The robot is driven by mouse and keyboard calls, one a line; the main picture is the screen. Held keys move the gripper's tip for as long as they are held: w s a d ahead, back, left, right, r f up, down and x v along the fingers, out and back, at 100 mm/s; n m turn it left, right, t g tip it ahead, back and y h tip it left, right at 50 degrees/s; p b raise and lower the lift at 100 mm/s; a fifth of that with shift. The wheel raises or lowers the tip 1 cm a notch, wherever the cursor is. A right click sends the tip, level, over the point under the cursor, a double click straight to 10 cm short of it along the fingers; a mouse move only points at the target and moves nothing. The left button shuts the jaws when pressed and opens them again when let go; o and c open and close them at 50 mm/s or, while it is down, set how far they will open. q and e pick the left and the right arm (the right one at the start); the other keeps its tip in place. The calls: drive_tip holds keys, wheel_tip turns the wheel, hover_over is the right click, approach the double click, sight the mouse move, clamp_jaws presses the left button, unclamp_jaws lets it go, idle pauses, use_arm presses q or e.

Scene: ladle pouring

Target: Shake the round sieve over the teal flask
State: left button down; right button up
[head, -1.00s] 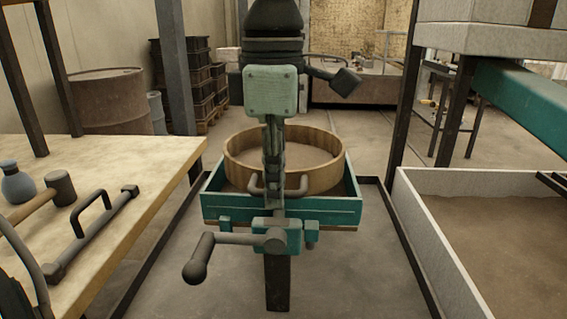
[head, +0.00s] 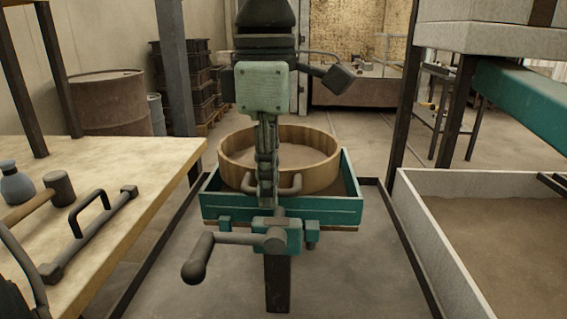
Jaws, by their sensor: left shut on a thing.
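The round sieve (head: 322,172) is a light wooden ring with a brown surface inside and a grey handle at its front. It is over the teal flask (head: 328,213), an open rectangular box, with its left rim at the box's left side. I cannot tell whether it touches the flask. My left gripper (head: 268,185) comes down in front of the sieve, below a pale green plate, and is shut on the sieve's handle. It hides part of the sieve's front.
The flask sits on a stand with a crank lever (head: 198,260). A workbench (head: 150,160) at left holds a small blue bottle (head: 16,186), a mallet (head: 60,188) and a bar with a handle (head: 92,232). A pale sand bin (head: 405,190) stands at right.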

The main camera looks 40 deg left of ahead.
sight(296, 190)
use_arm(q)
drive_tip(key=shift+s+a, duration=0.2)
drive_tip(key=shift+a, duration=0.15)
drive_tip(key=w+d, duration=0.2)
drive_tip(key=d, duration=0.1)
drive_tip(key=shift+w+d, duration=0.1)
drive_tip(key=shift+d, duration=0.2)
drive_tip(key=s+a, duration=0.1)
drive_tip(key=a, duration=0.2)
drive_tip(key=s+a, duration=0.1)
drive_tip(key=shift+s+a, duration=0.15)
drive_tip(key=shift+s, duration=0.15)
drive_tip(key=w+d, duration=0.1)
drive_tip(key=d, duration=0.2)
drive_tip(key=w+d, duration=0.1)
drive_tip(key=shift+w+d+b, duration=0.2)
drive_tip(key=shift+w+b, duration=0.1)
drive_tip(key=c, duration=1.4)
unclamp_jaws()
drive_tip(key=shift+c, duration=0.2)
